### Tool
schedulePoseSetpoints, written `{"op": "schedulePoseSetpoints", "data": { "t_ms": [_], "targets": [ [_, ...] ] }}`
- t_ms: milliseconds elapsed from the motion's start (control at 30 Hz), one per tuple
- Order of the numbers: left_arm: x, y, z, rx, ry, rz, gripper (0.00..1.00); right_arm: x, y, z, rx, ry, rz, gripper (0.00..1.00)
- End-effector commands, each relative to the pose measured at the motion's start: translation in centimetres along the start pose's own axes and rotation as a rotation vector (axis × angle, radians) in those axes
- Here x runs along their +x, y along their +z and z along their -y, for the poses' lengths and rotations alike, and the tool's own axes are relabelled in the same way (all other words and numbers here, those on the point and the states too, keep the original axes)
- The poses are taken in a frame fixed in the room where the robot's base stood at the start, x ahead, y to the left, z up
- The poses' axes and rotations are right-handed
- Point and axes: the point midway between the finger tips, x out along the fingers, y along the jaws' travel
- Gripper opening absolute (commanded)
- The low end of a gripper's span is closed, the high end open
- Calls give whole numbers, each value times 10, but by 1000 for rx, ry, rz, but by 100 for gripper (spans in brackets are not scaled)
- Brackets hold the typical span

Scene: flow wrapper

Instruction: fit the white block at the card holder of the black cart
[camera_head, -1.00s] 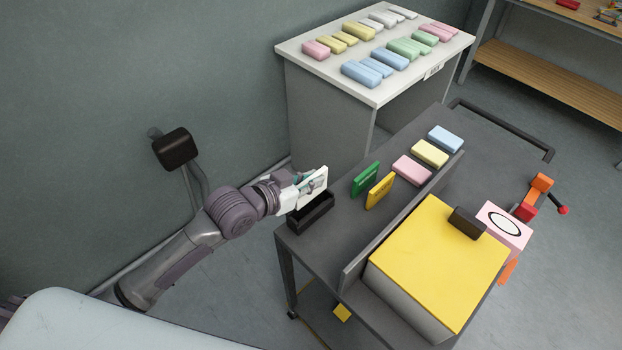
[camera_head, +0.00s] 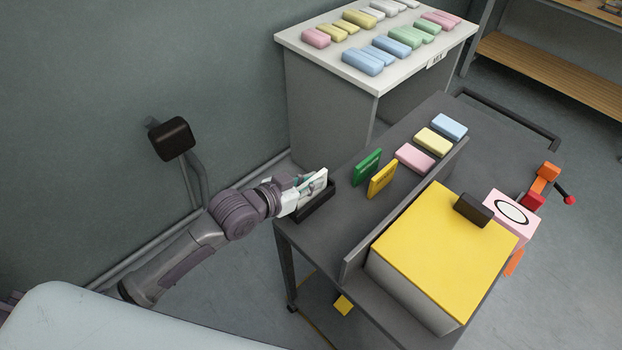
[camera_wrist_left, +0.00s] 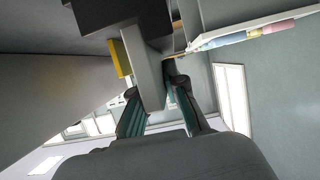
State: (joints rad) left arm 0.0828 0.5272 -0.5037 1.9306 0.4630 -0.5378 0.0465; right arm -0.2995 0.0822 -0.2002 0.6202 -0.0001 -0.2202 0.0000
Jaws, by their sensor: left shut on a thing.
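My left gripper (camera_head: 308,189) is shut on the white block (camera_head: 318,180), a thin upright card-like piece. The block is at the black card holder (camera_head: 317,207) on the near left corner of the black cart (camera_head: 330,238). Its lower edge is at or inside the holder; how deep it sits I cannot tell. In the left wrist view the white block (camera_wrist_left: 143,68) stands between the teal finger pads, its far end against a dark shape that looks like the holder (camera_wrist_left: 115,15). My right gripper is not in view.
A green card (camera_head: 367,167) and a yellow card (camera_head: 382,180) stand close right of the holder. Pink, yellow and blue blocks lie behind them. A raised divider (camera_head: 400,213) and a yellow-topped box (camera_head: 440,240) fill the cart's right side. A white table (camera_head: 375,80) stands behind.

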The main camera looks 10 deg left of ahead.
Motion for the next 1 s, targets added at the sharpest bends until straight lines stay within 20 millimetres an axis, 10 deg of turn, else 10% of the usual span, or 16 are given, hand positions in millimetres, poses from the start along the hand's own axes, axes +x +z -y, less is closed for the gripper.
{"op": "schedulePoseSetpoints", "data": {
  "t_ms": [267, 467, 1000],
  "targets": [
    [0, 1, 0, 0, 0, -1, 0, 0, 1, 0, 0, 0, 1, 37],
    [0, 1, 0, 0, 0, -1, 40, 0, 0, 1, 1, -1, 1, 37],
    [-29, 2, 0, 2, 0, 2, 41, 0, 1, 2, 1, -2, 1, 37]
  ]
}}
